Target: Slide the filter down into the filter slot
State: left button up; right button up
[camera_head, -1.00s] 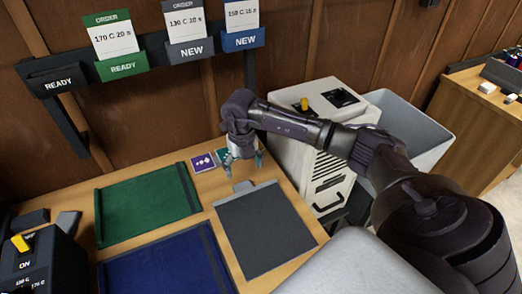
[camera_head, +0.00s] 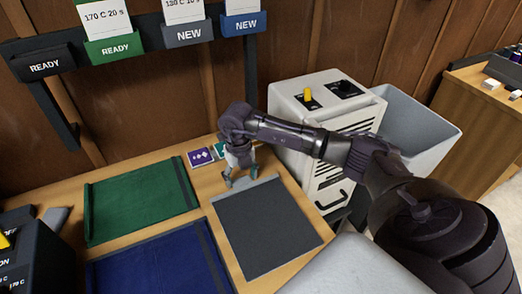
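A flat dark grey panel (camera_head: 268,228) with a lighter grey strip along its far edge lies on the wooden table; it may be the filter, but I cannot be sure. The gripper hides part of the edge. A white machine (camera_head: 290,98) with dark vent slits stands behind my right arm; I cannot make out a filter slot. My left gripper is not in view.
A green cloth (camera_head: 140,203) and a blue cloth (camera_head: 160,265) lie left of the panel. Small purple and green cards (camera_head: 201,157) lie near the wall. A grey bin (camera_head: 420,125) stands right of the machine. A dark control box (camera_head: 35,255) is at the left edge.

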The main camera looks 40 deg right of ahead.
jog(key=shift+s+a, duration=0.1)
jog(key=shift+s, duration=0.15)
jog(key=c, duration=0.5)
jog(key=shift+s+r, duration=0.15)
jog(key=shift+s, duration=0.05)
jog(key=shift+c, duration=0.5)
jog(key=shift+w+r+p, duration=0.25)
jog(key=shift+r+p, duration=0.7)
jog(key=shift+r, duration=0.2)
jog(key=shift+r+p, duration=0.85)
jog(key=shift+r, duration=0.4)
